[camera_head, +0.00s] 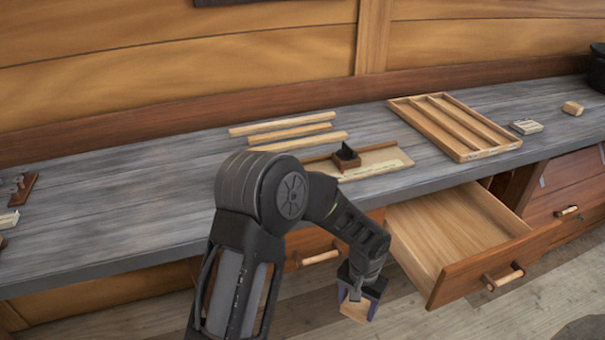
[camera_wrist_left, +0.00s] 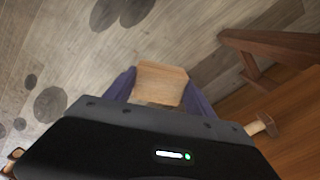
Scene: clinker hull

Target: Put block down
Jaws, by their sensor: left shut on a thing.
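A light wooden block (camera_head: 356,309) is held between the fingers of my left gripper (camera_head: 360,292), in front of the bench and left of the open drawer. In the left wrist view the block (camera_wrist_left: 161,82) sits between the two purple-blue fingers of the gripper (camera_wrist_left: 160,88), with floor behind it. The gripper is shut on the block and points downward. My right gripper is in neither view.
The grey bench top (camera_head: 110,200) has clear room at left. An open, empty drawer (camera_head: 450,228) juts out at right. A slotted wooden tray (camera_head: 455,126), several wooden strips (camera_head: 290,131) and a thin board (camera_head: 372,162) with a small dark piece (camera_head: 346,156) lie on the bench.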

